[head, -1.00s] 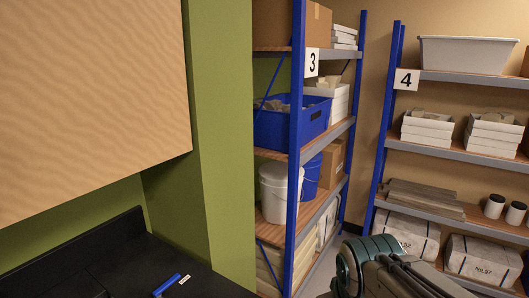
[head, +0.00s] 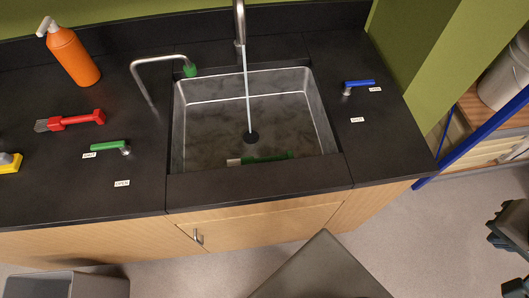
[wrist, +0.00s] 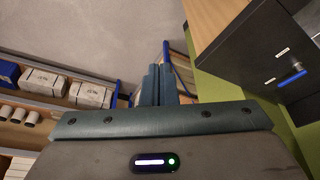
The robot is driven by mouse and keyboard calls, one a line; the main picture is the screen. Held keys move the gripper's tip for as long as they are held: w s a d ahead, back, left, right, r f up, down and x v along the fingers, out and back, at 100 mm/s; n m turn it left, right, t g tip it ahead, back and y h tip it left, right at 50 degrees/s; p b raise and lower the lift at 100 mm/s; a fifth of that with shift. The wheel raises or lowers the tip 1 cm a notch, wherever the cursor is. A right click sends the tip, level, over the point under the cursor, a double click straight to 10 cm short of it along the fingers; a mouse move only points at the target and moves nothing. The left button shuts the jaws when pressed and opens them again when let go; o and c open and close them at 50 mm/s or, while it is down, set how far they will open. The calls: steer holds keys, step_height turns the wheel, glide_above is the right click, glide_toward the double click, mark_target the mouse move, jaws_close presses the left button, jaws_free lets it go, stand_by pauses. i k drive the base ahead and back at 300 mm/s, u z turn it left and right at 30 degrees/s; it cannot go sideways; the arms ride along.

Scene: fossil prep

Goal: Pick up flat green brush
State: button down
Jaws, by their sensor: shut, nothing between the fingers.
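A green brush (head: 268,158) lies in the metal sink (head: 327,130) against its near wall. Its pale bristle end points left. The sink's front rim may hide part of it. My gripper (wrist: 160,70) shows in the wrist view with its teal fingers together and nothing between them. It is away from the sink, with floor and shelving beyond it. Part of my arm shows at the right edge of the head view.
Water runs from the tap (head: 240,25) into the sink. A green-handled valve (head: 108,146) and a blue-handled valve (head: 358,84) flank the sink. A red brush (head: 75,120) and an orange bottle (head: 73,55) stand or lie left. A grey bin (head: 70,285) is on the floor.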

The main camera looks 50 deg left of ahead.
mark_target(247, 160)
steer(key=u, duration=0.45)
steer(key=k, duration=1.1)
steer(key=u, duration=1.55)
steer(key=i, duration=0.95)
steer(key=z, duration=0.85)
